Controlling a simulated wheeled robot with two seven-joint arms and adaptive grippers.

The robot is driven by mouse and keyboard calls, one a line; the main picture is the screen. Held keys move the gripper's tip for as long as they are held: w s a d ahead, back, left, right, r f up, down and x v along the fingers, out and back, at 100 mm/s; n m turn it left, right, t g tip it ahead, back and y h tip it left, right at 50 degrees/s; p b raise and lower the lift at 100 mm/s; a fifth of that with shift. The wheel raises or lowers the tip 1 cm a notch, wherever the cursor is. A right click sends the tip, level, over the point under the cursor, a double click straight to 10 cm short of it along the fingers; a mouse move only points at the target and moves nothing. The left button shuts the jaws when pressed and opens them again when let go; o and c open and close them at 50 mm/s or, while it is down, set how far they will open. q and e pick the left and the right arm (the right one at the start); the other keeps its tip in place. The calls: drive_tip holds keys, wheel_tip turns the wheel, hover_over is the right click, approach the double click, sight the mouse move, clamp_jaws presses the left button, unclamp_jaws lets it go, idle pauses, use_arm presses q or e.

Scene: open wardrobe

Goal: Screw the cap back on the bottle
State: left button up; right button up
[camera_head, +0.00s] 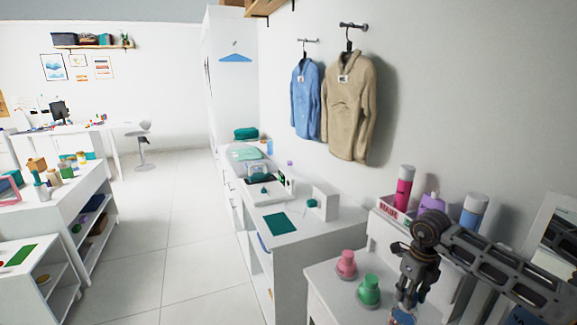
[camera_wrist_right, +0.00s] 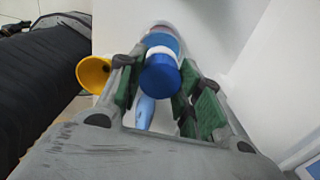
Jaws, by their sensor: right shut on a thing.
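My right gripper (camera_head: 407,298) points down at the lower right of the head view. In the right wrist view its fingers (camera_wrist_right: 158,90) are closed around a blue cap (camera_wrist_right: 160,78). Beyond the cap is a bottle body with a white and blue band (camera_wrist_right: 161,40), in line with the cap. Whether the cap is threaded on or only resting there cannot be told. In the head view only a small blue and red part of the bottle (camera_head: 403,316) shows below the fingers, at the bottom edge. My left gripper is not in view.
A pink bottle (camera_head: 346,264) and a green bottle (camera_head: 369,290) stand on the white table (camera_head: 325,283), left of the gripper. A yellow round thing (camera_wrist_right: 93,74) is close beside the fingers.

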drive_tip(key=shift+m, duration=1.8)
drive_tip(key=shift+m+p, duration=0.6)
drive_tip(key=shift+m, duration=1.4)
drive_tip(key=shift+m+p, duration=0.45)
drive_tip(key=shift+m, duration=1.75)
drive_tip(key=shift+m+p, duration=0.6)
drive_tip(key=shift+m, duration=1.8)
drive_tip(key=o, duration=1.2)
drive_tip(key=shift+c, duration=0.2)
drive_tip(key=shift+n, duration=0.3)
drive_tip(key=shift+c, duration=0.3)
